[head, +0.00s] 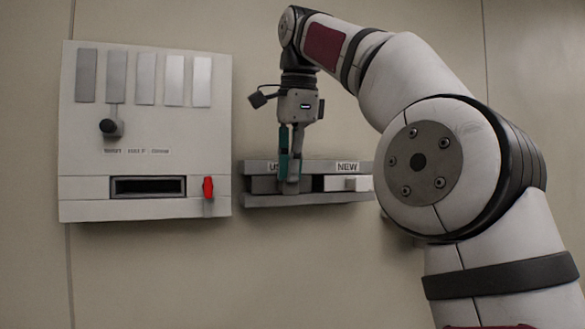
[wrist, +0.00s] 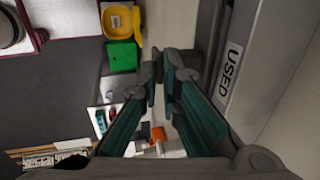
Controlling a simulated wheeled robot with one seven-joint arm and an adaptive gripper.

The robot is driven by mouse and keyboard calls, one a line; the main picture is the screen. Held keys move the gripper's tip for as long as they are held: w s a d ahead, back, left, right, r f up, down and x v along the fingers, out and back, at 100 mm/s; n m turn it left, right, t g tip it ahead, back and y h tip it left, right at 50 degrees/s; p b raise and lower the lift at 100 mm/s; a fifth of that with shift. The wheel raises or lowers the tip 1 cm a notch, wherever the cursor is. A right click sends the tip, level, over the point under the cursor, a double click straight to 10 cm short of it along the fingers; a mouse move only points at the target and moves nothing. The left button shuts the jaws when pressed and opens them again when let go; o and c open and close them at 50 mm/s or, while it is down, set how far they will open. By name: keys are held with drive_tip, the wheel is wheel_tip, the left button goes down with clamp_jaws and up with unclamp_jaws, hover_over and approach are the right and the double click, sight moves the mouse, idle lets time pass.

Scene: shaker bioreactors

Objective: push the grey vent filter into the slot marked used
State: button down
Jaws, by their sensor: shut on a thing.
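The wall rack (head: 310,200) has a slot marked used at its left and one marked NEW at its right. My gripper (head: 291,186) is at the front of the left slot and partly covers its label. It is shut on the grey vent filter (head: 265,185), which shows as a dark grey block at that slot. How deep it sits is hard to tell. In the wrist view the fingers of my gripper (wrist: 165,65) are close together beside the USED label (wrist: 231,70). The filter is not clearly visible there. A white block (head: 340,183) sits in the NEW slot.
A pale wall panel (head: 145,130) with a black knob (head: 108,126), a dark slot opening (head: 148,187) and a red lever (head: 208,187) is left of the rack. The wrist view shows a yellow container (wrist: 119,18) and a green one (wrist: 122,56) below.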

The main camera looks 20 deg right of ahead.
drive_tip(key=shift+w, duration=0.25)
drive_tip(key=c, duration=1.7)
unclamp_jaws()
